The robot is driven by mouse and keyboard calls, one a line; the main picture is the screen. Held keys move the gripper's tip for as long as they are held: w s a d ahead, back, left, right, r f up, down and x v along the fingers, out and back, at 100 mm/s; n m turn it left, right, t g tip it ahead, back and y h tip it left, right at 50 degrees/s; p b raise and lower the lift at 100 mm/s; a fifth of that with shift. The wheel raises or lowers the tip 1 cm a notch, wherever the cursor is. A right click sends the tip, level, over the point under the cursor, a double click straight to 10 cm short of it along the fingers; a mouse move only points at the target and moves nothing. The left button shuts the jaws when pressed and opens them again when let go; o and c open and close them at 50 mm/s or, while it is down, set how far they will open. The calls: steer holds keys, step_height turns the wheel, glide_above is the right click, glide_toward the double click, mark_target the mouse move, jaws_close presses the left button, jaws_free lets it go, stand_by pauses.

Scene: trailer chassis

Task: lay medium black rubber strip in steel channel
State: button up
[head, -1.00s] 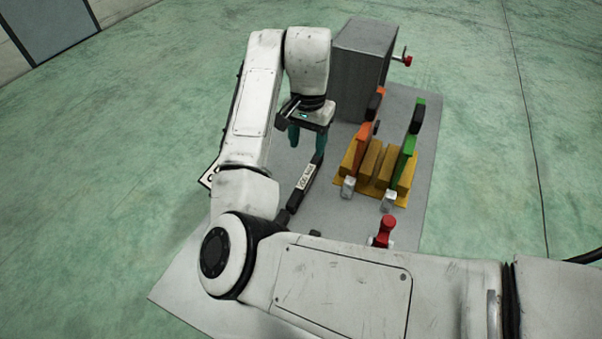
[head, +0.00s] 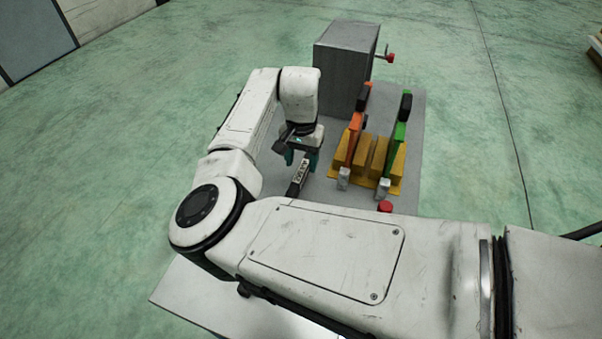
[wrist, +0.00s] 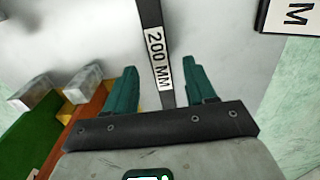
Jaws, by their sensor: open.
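A black strip (head: 294,190) with a white label lies on the grey surface, partly hidden by my gripper and arm in the head view. In the wrist view the strip (wrist: 150,14) reads "200 MM" and runs lengthwise between my fingers. My gripper (head: 301,160) is open, with its green fingers on either side of the strip; in the wrist view the gripper (wrist: 160,72) shows clear gaps to it on both sides. I cannot make out a steel channel for certain in either view.
A grey box (head: 341,70) with a red knob (head: 390,57) stands at the back. Right of my gripper, an orange tool (head: 354,135) and a green tool (head: 398,140) sit in a yellow rack (head: 362,160). A white "M" label (wrist: 295,15) shows at the wrist view's upper right.

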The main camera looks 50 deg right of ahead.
mark_target(301, 170)
steer(key=shift+f, duration=1.5)
jaws_close()
